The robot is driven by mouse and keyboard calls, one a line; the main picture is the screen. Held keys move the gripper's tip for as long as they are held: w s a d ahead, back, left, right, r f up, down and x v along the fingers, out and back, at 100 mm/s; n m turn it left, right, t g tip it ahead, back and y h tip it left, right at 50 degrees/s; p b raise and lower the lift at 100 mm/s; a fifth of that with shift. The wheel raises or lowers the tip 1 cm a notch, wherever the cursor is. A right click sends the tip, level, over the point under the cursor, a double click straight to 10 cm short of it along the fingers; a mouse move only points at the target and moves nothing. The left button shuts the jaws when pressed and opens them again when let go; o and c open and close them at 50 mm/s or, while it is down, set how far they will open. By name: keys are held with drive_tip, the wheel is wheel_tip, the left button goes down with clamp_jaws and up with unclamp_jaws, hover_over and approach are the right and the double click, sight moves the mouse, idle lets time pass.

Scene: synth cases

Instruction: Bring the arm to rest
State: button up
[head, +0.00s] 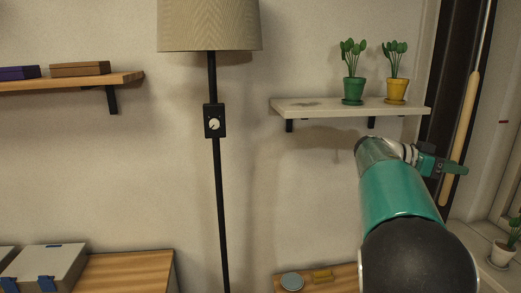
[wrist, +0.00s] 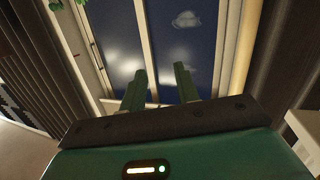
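My arm, teal with a black joint, reaches up from the lower right of the head view. My gripper (head: 451,167) is at its end, pointing right, in front of the dark curtain beside the window. In the wrist view my gripper (wrist: 160,78) shows two green fingers standing apart with nothing held between them. Beyond the fingers is a window (wrist: 190,45) with a pale frame and a cloud in a dark sky. In the head view the gripper overlaps a light wooden rod (head: 461,120); I cannot tell whether they touch.
A white shelf (head: 300,106) with a green-potted plant (head: 353,90) and a yellow-potted plant (head: 396,90) is left of the gripper. A floor lamp (head: 210,25) stands mid-view. A white-potted plant (head: 502,252) sits at lower right. Open wall lies between lamp and arm.

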drive_tip(key=s+a+f+n+t+y, duration=0.2)
drive_tip(key=s+a+f+n+y, duration=0.3)
drive_tip(key=s+a, duration=0.4)
drive_tip(key=s+a+f+n+t+y, duration=0.3)
drive_tip(key=s+a+f+n+y, duration=0.2)
drive_tip(key=s+a+f+n, duration=0.2)
drive_tip(key=s+a+f+n+t+y, duration=0.2)
drive_tip(key=s+a+f+n+y, duration=0.4)
drive_tip(key=s+a, duration=0.5)
drive_tip(key=a, duration=0.4)
drive_tip(key=shift+s+f+t, duration=0.2)
drive_tip(key=shift+f+t, duration=0.15)
drive_tip(key=shift+t, duration=0.05)
drive_tip(key=shift+d, duration=0.25)
